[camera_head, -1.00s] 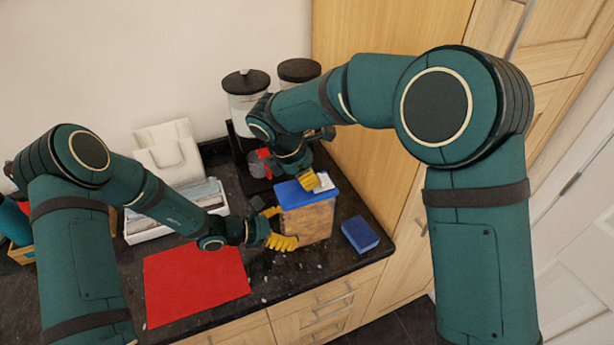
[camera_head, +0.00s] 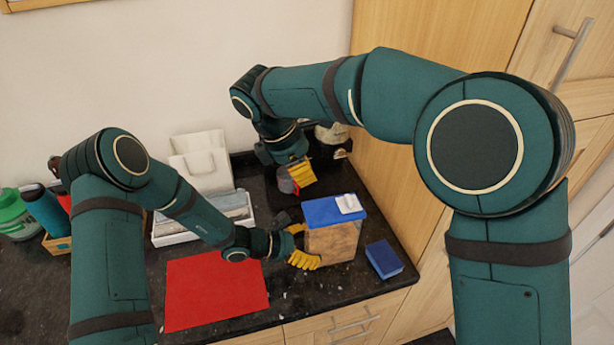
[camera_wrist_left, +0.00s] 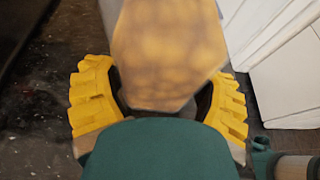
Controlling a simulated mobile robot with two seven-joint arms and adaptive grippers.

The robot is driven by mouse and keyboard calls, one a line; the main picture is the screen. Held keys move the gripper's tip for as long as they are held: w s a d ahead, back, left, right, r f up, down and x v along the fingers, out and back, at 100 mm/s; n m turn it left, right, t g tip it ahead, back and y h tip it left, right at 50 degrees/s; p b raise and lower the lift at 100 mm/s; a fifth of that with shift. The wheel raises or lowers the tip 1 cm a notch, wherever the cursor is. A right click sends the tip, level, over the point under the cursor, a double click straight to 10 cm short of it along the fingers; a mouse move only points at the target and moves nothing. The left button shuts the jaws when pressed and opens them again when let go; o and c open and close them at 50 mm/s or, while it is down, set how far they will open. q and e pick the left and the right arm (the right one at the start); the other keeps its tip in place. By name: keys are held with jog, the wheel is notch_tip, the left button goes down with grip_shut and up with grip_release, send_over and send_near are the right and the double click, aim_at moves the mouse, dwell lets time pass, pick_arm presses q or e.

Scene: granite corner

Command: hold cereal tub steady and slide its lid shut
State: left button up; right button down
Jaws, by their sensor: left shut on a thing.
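The cereal tub (camera_head: 332,245) stands upright on the dark counter, tan-brown contents showing through its side. Its blue lid (camera_head: 320,213) lies across the top, with a white tab (camera_head: 348,203) near its right end. No gap under the lid shows from here. My left gripper (camera_head: 302,246) is shut on the tub from its left side. In the left wrist view, the tub (camera_wrist_left: 168,50) sits between the yellow fingers of my left gripper (camera_wrist_left: 160,105). My right gripper (camera_head: 300,178) is above and behind the tub, apart from the lid; its finger opening cannot be made out.
A blue block (camera_head: 384,259) lies on the counter right of the tub, near the front edge. A red mat (camera_head: 215,290) lies to the left. A white tray (camera_head: 190,236) and a white toaster-like item (camera_head: 203,160) stand behind. A wooden cabinet borders the right.

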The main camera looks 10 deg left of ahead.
pick_arm(q)
jog(key=o, duration=1.2)
